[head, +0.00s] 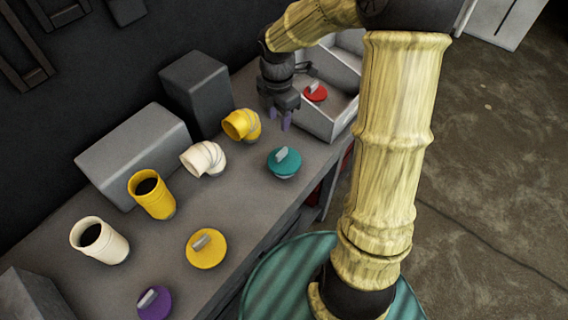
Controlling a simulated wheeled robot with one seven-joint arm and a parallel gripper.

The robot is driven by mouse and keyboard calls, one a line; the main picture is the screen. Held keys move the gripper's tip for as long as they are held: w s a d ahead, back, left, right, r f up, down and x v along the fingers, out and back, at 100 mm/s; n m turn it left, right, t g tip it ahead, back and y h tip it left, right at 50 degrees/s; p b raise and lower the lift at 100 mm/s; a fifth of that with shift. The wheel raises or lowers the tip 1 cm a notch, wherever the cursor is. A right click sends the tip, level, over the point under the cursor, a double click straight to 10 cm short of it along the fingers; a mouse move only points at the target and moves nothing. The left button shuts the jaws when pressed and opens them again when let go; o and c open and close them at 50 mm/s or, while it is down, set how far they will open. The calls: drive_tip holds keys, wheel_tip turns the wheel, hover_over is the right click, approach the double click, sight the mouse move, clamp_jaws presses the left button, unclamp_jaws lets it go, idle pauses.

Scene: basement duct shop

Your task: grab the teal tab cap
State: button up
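The teal tab cap (284,163) lies on the grey bench near its front edge, with a pale grey tab standing up on top. My gripper (284,122) points down above the bench, behind the teal cap in the picture and apart from it. Its two purple-tipped fingers are spread with a gap between them, and nothing shows between them.
A red tab cap (316,92) lies in a pale tray (345,72) right of my gripper. Yellow (207,251) and purple (155,304) tab caps lie nearer. Yellow (241,125) and white (204,159) elbows, plus upright yellow (152,196) and white (98,241) pipes, stand left.

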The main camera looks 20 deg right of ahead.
drive_tip(key=shift+w+d+n, duration=0.1)
drive_tip(key=shift+w+n, duration=0.55)
drive_tip(key=shift+n, duration=0.45)
hover_over(281, 151)
drive_tip(key=f, duration=1.1)
drive_tip(key=shift+s+a+f+p, duration=0.15)
drive_tip(key=shift+a+f+p, duration=0.05)
drive_tip(key=shift+a+p, duration=0.15)
drive_tip(key=shift+f, duration=0.35)
drive_tip(key=shift+d+f+p, duration=0.2)
drive_tip(key=shift+f+p, duration=0.1)
drive_tip(key=shift+f, duration=1)
drive_tip(key=shift+d+f+p, duration=0.15)
drive_tip(key=shift+f+p, duration=0.1)
drive_tip(key=shift+f, duration=1.05)
